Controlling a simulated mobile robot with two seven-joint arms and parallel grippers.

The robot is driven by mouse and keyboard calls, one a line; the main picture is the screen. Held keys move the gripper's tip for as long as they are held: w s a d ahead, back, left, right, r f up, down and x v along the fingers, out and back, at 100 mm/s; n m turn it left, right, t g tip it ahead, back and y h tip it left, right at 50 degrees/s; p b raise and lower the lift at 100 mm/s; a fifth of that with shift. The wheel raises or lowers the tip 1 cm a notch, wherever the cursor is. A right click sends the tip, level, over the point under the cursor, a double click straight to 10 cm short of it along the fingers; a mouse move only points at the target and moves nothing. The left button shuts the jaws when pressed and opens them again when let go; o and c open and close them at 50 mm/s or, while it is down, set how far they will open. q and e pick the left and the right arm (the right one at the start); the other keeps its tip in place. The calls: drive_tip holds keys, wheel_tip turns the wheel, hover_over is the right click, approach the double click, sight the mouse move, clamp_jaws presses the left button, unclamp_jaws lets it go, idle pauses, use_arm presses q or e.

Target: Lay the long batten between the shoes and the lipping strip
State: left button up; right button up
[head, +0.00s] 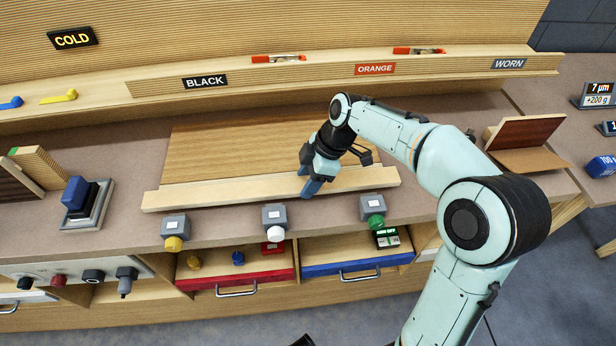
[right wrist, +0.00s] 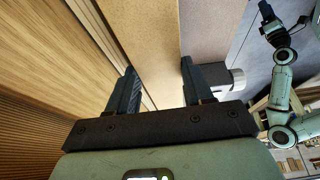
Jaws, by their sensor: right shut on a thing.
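The long batten (head: 230,190) is a pale wooden bar lying across the front of a veneered board (head: 225,145). My right gripper (head: 308,181) is shut on it right of its middle; in the right wrist view the batten (right wrist: 152,35) runs between both fingers (right wrist: 158,82). Three grey shoes stand in front along the bench edge, with yellow (head: 175,228), white (head: 274,217) and green (head: 372,207) knobs. A thin pale strip (right wrist: 92,22), perhaps the lipping strip, shows beside the board. Whether the batten touches it or the bench is unclear. My left gripper (right wrist: 268,22) is small and dark.
A blue-topped block (head: 78,195) stands left of the batten. Wooden samples (head: 525,140) stand at the right. A rail with BLACK (head: 205,81) and ORANGE (head: 375,69) labels runs behind. Red (head: 240,280) and blue (head: 355,265) drawers are below.

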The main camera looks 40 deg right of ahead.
drive_tip(key=o, duration=1.3)
drive_tip(key=shift+c, duration=0.2)
drive_tip(key=p+v, duration=0.1)
drive_tip(key=v, duration=1.2)
drive_tip(key=shift+r+p, duration=0.25)
drive_tip(key=shift+p, duration=0.15)
